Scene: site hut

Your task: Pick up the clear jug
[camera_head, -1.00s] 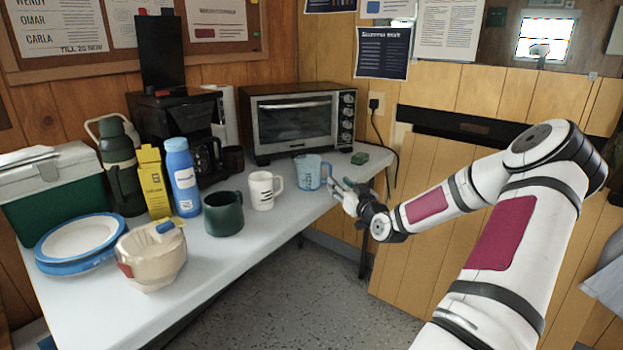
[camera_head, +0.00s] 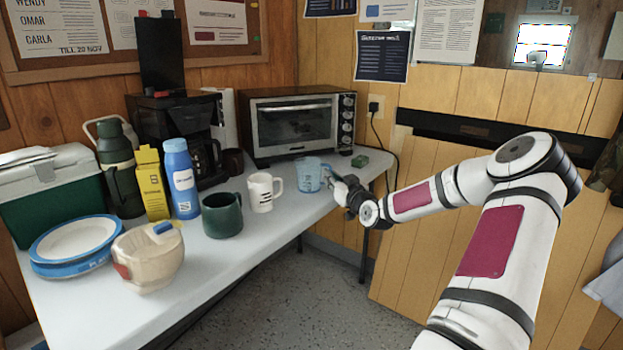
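The clear jug (camera_head: 308,175) is a bluish see-through vessel with a handle on its right side. It stands upright on the white table (camera_head: 285,237) in front of the toaster oven. My gripper (camera_head: 336,183) is at the jug's right, by its handle, near the table's front edge. The fingers are small and partly overlap the handle area. I cannot tell whether they touch the handle or how far apart they are.
A white mug (camera_head: 261,193) and a dark green mug (camera_head: 221,215) stand left of the jug. A small green block (camera_head: 360,161) lies behind and right of it. The toaster oven (camera_head: 295,122) stands behind. A blue bottle (camera_head: 181,179) is farther left.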

